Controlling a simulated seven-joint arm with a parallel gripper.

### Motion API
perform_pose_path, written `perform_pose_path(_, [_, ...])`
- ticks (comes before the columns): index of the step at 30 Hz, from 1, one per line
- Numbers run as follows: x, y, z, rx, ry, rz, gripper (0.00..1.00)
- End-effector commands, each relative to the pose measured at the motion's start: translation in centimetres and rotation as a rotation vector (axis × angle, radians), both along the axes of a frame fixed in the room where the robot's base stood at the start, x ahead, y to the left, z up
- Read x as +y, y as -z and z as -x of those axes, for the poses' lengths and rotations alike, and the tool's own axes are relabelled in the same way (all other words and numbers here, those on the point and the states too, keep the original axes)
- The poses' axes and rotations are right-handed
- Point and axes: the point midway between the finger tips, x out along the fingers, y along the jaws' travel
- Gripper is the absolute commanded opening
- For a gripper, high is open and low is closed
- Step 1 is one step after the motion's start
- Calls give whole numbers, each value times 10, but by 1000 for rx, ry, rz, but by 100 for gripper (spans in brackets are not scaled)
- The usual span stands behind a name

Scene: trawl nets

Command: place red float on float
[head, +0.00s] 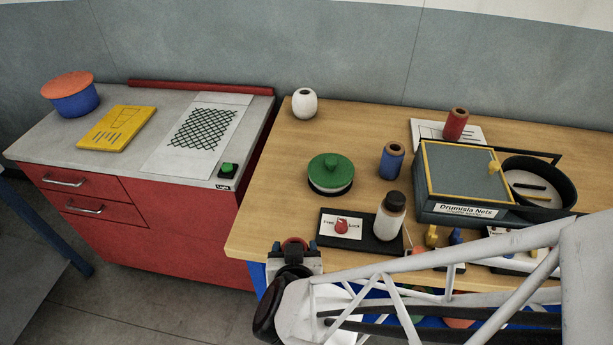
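My gripper (294,246) is at the front left edge of the table, low in the head view.
A green-lidded pot (331,171), blue spool (391,160), red spool (456,124), bottle (390,217) on a dark board, grey box (465,178) and black pan (538,184) stand on the wooden table (270,190). The table's left strip is clear. A red cabinet (180,225) stands left.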

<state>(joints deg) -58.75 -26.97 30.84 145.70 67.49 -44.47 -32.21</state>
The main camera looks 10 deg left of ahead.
Motion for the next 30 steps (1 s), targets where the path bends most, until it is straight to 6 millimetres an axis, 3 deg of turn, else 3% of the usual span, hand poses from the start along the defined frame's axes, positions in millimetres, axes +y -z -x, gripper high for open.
perform_pose_path(8, [4, -2, -5, 0, -1, 0, 39])
perform_pose_path(14, [18, -9, -26, 0, -5, 1, 39])
perform_pose_path(20, [40, -21, -63, 0, -13, 0, 39])
perform_pose_path(30, [71, -45, -145, 0, -29, -1, 39])
